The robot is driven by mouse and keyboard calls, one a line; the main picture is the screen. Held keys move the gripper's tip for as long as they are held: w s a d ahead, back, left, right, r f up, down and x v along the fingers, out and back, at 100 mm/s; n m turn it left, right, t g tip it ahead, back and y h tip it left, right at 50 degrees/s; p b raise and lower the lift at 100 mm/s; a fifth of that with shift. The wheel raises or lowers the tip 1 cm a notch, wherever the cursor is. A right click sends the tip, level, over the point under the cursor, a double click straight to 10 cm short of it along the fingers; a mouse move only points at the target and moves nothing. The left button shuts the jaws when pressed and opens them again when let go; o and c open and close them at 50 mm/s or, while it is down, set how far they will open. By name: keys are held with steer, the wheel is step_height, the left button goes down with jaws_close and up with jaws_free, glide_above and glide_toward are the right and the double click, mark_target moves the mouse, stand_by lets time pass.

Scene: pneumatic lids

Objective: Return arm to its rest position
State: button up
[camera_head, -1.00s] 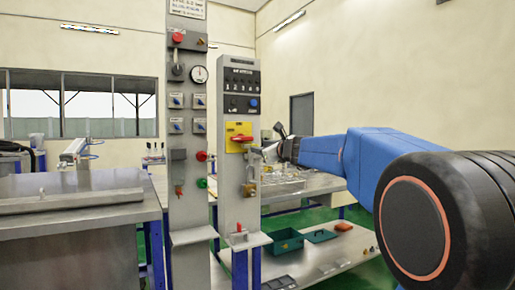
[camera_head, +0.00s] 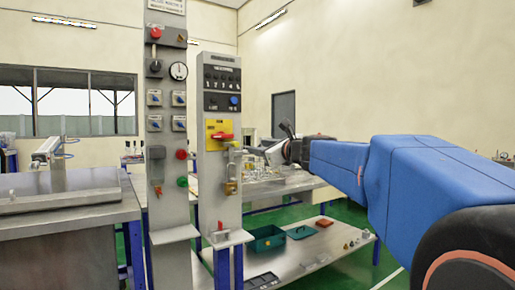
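My blue arm reaches in from the right edge, above the bench. My gripper (camera_head: 283,146) is at its far left end, small in the picture. It is beside the right side of the panel post with the yellow plate and red handle (camera_head: 222,136). The fingers are too small and partly confused with the clutter behind, so I cannot tell if they are open or shut. No held object can be made out.
A taller grey post (camera_head: 168,205) with gauge and buttons stands left of the panel post (camera_head: 219,205). A metal bench (camera_head: 70,231) is at left. A low shelf (camera_head: 310,262) holds a green bin (camera_head: 266,238) and a red item (camera_head: 324,222). Green floor is open at right.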

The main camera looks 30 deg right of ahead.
stand_by(0.4)
steer(key=s+a+f+n+g+y, duration=0.2)
steer(key=s+a+f+n+g, duration=0.2)
steer(key=s+a+f+n, duration=0.45)
steer(key=s+a+f+n+g+y, duration=0.2)
steer(key=s+a+f+n+g, duration=0.3)
steer(key=a+f+n, duration=0.7)
steer(key=s+d+f+n+g+h, duration=0.2)
steer(key=s+f+n, duration=0.3)
steer(key=s+f, duration=0.4)
steer(key=s+d+f+n+g+h, duration=0.1)
steer(key=s+f+n, duration=0.4)
steer(key=s+f, duration=0.5)
step_height(320, 180, down, 3)
steer(key=shift+s+d+g+h, duration=0.25)
steer(key=shift+d+g+h, duration=0.15)
steer(key=shift+g+h, duration=0.3)
steer(key=shift+n, duration=0.25)
steer(key=shift+c, duration=0.2)
